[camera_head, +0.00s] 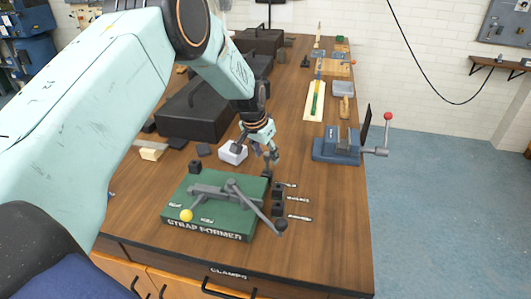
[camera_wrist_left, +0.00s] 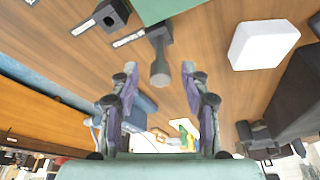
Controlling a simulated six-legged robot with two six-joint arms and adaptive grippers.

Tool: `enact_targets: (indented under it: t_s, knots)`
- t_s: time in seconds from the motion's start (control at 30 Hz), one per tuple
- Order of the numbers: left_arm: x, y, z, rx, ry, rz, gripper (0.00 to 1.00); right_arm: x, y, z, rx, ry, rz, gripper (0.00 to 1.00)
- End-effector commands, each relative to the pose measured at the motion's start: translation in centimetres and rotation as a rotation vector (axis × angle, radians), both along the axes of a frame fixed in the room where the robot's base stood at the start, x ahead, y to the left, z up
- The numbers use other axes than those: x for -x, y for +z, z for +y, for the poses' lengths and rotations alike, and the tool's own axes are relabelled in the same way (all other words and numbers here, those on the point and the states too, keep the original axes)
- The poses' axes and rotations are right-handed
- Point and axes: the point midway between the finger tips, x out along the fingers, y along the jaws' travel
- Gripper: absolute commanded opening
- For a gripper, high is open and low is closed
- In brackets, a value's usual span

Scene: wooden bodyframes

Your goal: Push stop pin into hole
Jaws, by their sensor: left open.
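The green strap former plate (camera_head: 215,222) lies on the bench with a grey lever mechanism and a yellow knob on it; its edge shows in the left wrist view (camera_wrist_left: 165,8). Small dark blocks (camera_head: 278,195) stand along its right side. A grey cylindrical pin (camera_wrist_left: 159,72) projects from a dark block (camera_wrist_left: 158,33) beside the plate, apparently the stop pin. My left gripper (camera_head: 270,157) is open above the plate's far right corner. In the left wrist view its open fingers (camera_wrist_left: 159,84) lie either side of the pin's end; contact cannot be told. My right gripper is not in view.
A white box (camera_head: 233,153) stands just behind the plate. Black cases (camera_head: 197,108) line the left side of the bench. A blue vise (camera_head: 337,145) with a red-knobbed lever is at the right edge. Bare wood (camera_head: 325,225) lies right of the plate.

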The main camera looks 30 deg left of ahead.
Motion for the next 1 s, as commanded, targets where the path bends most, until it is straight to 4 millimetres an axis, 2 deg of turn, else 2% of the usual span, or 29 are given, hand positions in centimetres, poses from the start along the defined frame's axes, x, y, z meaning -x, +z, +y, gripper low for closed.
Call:
enact_targets:
  t_s: [0.23, 0.37, 0.8, 1.0]
  knots:
    - [0.0, 0.1, 0.0, 0.0, 0.0, 0.001, 0.47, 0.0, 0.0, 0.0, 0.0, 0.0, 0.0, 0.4]
    - [0.3, 1.0, 0.1, 0.0, -0.001, 0.0, 0.47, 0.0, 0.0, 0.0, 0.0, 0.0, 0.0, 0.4]
    - [2.7, 8.8, 0.5, 0.002, 0.001, -0.004, 0.47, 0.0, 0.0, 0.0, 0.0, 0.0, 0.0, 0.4]
    - [3.5, 10.9, 0.6, 0.0, 0.0, -0.001, 0.47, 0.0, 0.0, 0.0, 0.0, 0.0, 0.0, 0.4]
